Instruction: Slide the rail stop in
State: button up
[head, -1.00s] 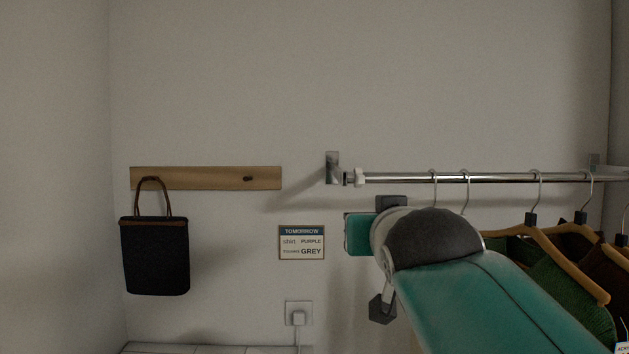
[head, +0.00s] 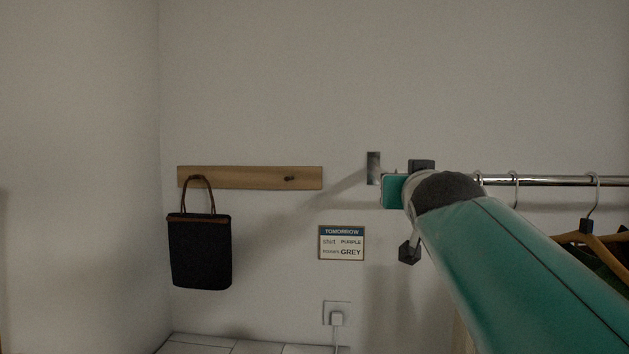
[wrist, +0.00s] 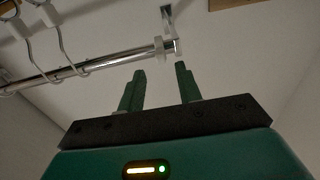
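The chrome rail (head: 540,181) runs in from the right; my arm hides its left end in the head view. In the wrist view the rail (wrist: 100,65) ends in a white collar (wrist: 158,49), with a small pale end piece (wrist: 178,47) just beyond it. One of these looks like the rail stop; I cannot tell which. My gripper (wrist: 160,72) is open and empty, its two green fingers apart just below the rail end. I see no contact with it. In the head view the fingers are not clearly visible.
A metal wall bracket (head: 373,168) is at the rail's left end. Hangers (head: 587,226) with clothes hang to the right. A black bag (head: 200,252) hangs from a wooden peg board (head: 250,178) at left. A sign (head: 342,243) and plug socket (head: 337,314) are on the wall.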

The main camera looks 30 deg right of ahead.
jog(key=x, duration=0.5)
jog(key=shift+w, duration=0.15)
grip_shut()
